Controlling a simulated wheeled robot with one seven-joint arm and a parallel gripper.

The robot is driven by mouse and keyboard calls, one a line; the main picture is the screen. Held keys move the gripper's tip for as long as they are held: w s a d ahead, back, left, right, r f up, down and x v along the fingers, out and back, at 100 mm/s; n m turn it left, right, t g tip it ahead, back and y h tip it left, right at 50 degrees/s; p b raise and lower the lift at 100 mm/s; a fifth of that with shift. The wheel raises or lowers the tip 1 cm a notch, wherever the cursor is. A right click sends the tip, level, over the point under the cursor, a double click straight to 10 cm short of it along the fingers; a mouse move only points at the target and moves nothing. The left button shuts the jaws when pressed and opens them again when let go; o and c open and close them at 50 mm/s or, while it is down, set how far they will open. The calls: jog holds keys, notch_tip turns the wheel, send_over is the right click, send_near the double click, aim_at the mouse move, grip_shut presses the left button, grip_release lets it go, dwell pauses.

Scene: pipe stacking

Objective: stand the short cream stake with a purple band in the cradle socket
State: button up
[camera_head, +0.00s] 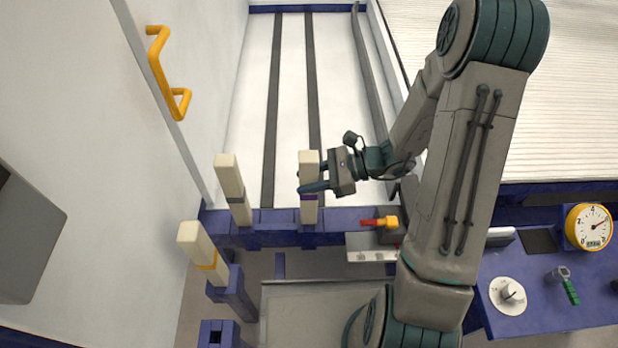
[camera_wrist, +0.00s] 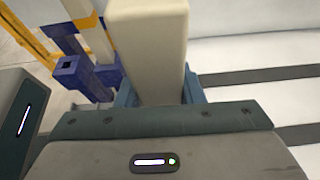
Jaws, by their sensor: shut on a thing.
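The short cream stake with a purple band (camera_head: 309,206) stands upright over the blue cradle rail (camera_head: 265,235). Its lower end meets a socket (camera_head: 308,238) in the rail; I cannot tell how deep it sits. My gripper (camera_head: 307,178) comes from the right and is shut on this stake, above its purple band. In the wrist view the stake's cream upper part (camera_wrist: 147,45) fills the space between the blue fingers (camera_wrist: 160,97); its band and lower end are hidden there.
A cream stake with a grey band (camera_head: 232,186) stands to the left on the rail. One with an orange band (camera_head: 202,250) stands nearer. An empty blue socket (camera_head: 218,334) is at the front left. A red and yellow part (camera_head: 385,222) lies to the right.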

jog(key=o, duration=1.3)
jog(key=shift+d, duration=0.1)
jog(key=p+v, duration=0.2)
jog(key=v, duration=1.1)
jog(key=shift+d+r+p, duration=0.15)
jog(key=shift+d+p, duration=0.15)
jog(key=s+r+n+h+p, duration=0.4)
jog(key=r+n+p, duration=0.1)
jog(key=r, duration=0.5)
jog(key=s+r+n+t+h+p, duration=0.1)
jog(key=s+r+n+h+p, duration=0.2)
jog(key=r, duration=0.7)
jog(key=s+a+r+n+t+h+p, duration=0.1)
jog(key=s+r+n+h+p, duration=0.3)
jog(key=r+n+p, duration=0.5)
jog(key=shift+s+r+n+h, duration=0.35)
jog(key=shift+r+n+h, duration=0.35)
jog(key=shift+h, duration=0.5)
